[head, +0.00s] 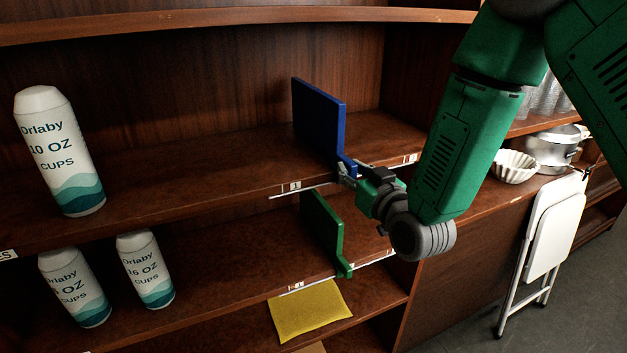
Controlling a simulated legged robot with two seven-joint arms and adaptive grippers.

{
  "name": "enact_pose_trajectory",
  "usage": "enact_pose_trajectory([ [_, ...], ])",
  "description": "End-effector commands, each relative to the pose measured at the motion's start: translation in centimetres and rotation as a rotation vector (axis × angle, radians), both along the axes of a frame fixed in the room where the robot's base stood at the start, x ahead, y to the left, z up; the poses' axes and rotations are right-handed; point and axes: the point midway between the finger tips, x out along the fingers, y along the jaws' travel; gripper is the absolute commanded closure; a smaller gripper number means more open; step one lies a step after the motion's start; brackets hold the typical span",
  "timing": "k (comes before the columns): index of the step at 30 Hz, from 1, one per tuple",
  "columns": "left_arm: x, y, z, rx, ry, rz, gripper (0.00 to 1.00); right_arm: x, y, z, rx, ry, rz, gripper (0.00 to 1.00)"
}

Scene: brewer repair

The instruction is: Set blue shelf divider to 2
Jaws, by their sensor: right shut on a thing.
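The blue shelf divider (318,118) stands upright on the upper shelf (240,167). Its front end meets the shelf's front edge between a white label reading 1 (293,186) at left and another label (411,158) at right, which is too small to read surely. My right gripper (347,175) is shut on the blue divider's front end at the shelf edge. The fingertips are small and partly hidden by the gripper body. My left gripper is not in view.
A green divider (321,229) stands on the shelf below, under my right gripper. Stacks of paper cups (62,150) stand at left on both shelves. A yellow cloth or pad (310,312) lies lower down. A white folding stool (552,235) leans at right.

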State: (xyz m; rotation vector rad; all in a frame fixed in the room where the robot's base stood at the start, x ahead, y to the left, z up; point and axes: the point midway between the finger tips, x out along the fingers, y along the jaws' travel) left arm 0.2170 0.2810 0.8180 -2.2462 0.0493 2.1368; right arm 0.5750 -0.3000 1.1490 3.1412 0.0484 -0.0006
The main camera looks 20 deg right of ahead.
Motion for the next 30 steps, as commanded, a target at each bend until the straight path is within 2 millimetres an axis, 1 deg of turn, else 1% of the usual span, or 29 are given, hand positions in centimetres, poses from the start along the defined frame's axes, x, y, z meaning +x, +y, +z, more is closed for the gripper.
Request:
enact_pose_trajectory([
  [1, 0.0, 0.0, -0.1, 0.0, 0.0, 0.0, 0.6, 0.1, -0.8, 0.2, 0.001, -0.007, -0.002, 1.0],
  [5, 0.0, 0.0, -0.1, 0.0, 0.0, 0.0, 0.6, 0.1, -1.7, 0.2, 0.001, -0.005, 0.001, 1.0],
  [14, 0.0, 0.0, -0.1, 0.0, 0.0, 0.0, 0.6, 0.0, -1.4, 0.1, -0.001, -0.001, 0.004, 1.0],
  [15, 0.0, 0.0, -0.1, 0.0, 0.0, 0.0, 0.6, 0.0, -1.4, 0.1, -0.001, -0.001, 0.004, 0.73],
  [16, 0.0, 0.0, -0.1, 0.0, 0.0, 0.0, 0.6, 0.0, -1.5, 0.1, -0.001, -0.001, 0.004, 0.64],
  [26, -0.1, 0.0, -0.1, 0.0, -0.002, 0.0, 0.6, -0.1, -1.7, 0.0, 0.001, 0.0, 0.004, 0.64],
  [29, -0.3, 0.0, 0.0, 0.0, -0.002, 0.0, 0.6, -0.9, -1.7, 0.0, 0.001, 0.003, 0.004, 0.64],
  [30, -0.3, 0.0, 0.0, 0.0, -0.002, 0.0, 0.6, -1.5, -1.7, 0.0, 0.001, 0.002, 0.004, 0.64],
])
